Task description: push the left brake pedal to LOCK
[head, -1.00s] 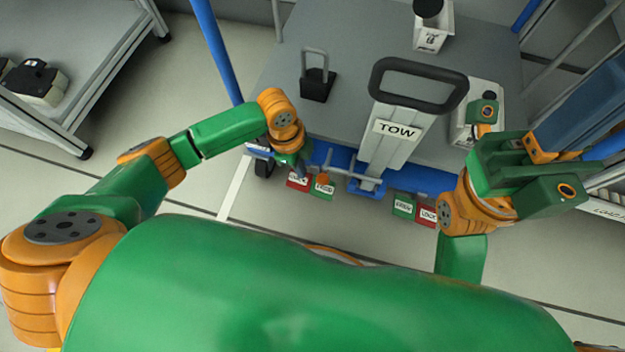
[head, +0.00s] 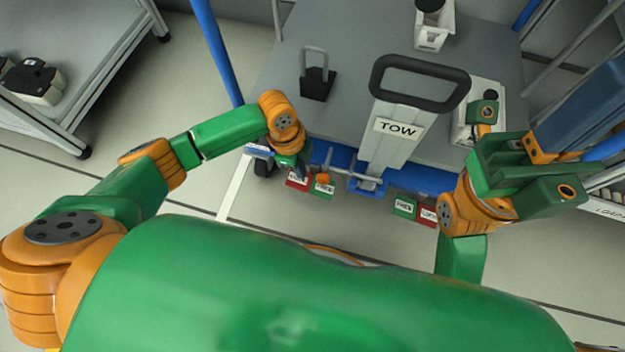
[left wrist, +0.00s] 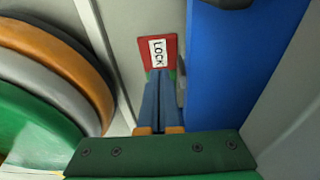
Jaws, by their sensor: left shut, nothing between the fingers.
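The left red LOCK plate (head: 298,180) and green FREE plate (head: 322,191) sit side by side low at the cart's front edge. A small orange piece (head: 323,178), which looks like the left brake pedal, stands over the FREE plate. My left gripper (head: 303,172) points down beside it, above the LOCK plate. In the left wrist view the shut, empty fingers (left wrist: 161,75) reach towards the LOCK plate (left wrist: 158,45) and cover its lower part. Contact with the pedal cannot be told. My right arm is folded at the right; its fingertips are unclear.
The grey cart (head: 345,45) has a TOW handle (head: 398,127) rising at its middle. A blue bar (head: 340,157) runs along its front. A second FREE plate (head: 404,206) and LOCK plate (head: 428,214) lie to the right. A shelf (head: 85,60) stands at the left.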

